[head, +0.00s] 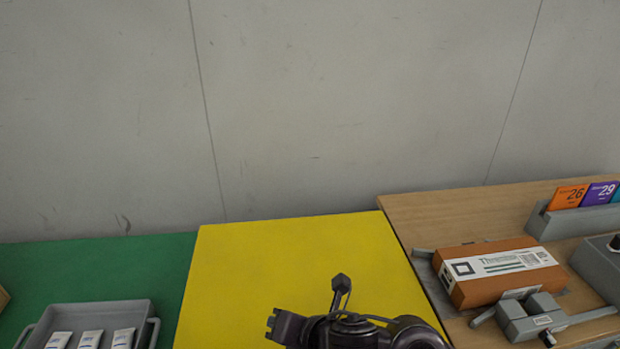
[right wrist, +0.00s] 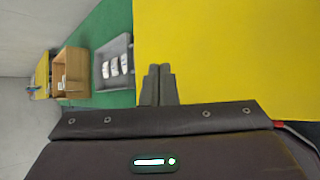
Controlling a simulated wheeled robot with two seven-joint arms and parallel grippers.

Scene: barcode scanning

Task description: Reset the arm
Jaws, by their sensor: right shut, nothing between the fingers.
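My right gripper (right wrist: 159,72) shows in the right wrist view with its two grey fingers together and nothing between them. Its fingers lie over the yellow table surface (right wrist: 225,55), close to the border with the green one. In the head view, a dark part of my arm (head: 350,328) shows at the bottom centre, over the yellow surface; its finger gap cannot be made out there. My left gripper is in neither view.
A grey tray (head: 102,310) with white tubes stands on the green surface (head: 90,265). On the wooden table (head: 450,215), an orange-brown box (head: 498,268) with a white label lies in a grey fixture (head: 525,317). Coloured cards (head: 568,197) stand behind. A cardboard box (right wrist: 72,70) shows beyond the tray.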

